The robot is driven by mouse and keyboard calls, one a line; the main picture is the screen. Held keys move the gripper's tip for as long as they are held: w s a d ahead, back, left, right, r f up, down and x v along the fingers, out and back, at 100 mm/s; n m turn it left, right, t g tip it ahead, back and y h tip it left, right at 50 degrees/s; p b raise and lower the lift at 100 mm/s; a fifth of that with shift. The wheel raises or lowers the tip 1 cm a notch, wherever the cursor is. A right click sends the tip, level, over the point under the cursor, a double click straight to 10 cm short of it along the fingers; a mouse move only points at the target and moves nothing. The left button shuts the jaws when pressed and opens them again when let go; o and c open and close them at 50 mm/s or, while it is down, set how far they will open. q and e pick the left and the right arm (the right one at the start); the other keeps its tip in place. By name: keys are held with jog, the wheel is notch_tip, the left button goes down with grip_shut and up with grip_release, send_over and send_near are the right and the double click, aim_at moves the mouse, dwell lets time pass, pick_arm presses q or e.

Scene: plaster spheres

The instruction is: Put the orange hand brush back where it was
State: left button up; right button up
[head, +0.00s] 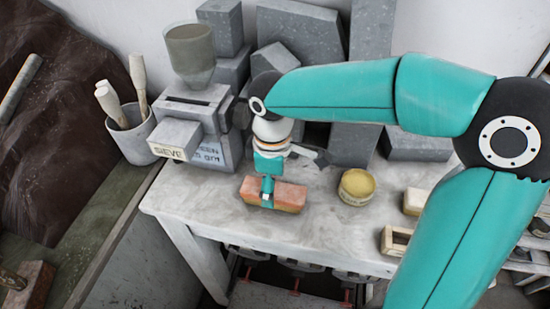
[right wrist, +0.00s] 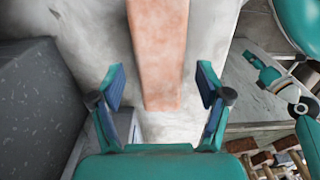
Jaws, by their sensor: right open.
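The orange hand brush (head: 290,195) is a block-shaped piece lying on the worktable, in front of the grey sieve machine. Its flat orange top also shows in the right wrist view (right wrist: 158,50), running from the top edge down to between the fingers. My right gripper (head: 267,193) points down at the brush's middle-left. In the right wrist view its two fingers (right wrist: 160,92) stand apart, with a gap on each side of the brush. My left gripper does not show in the head view; teal arm parts of mine at the right of the wrist view are unclear.
The worktable (head: 215,208) has bare room left and in front of the brush. The sieve machine (head: 215,135) stands behind left, a yellow-topped round tin (head: 356,187) to the right. A small wooden box (head: 395,241) lies near the front right edge. Grey blocks line the wall.

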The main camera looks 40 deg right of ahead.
notch_tip(320, 180, up, 10)
dwell(0.4)
jog(key=shift+s, duration=0.15)
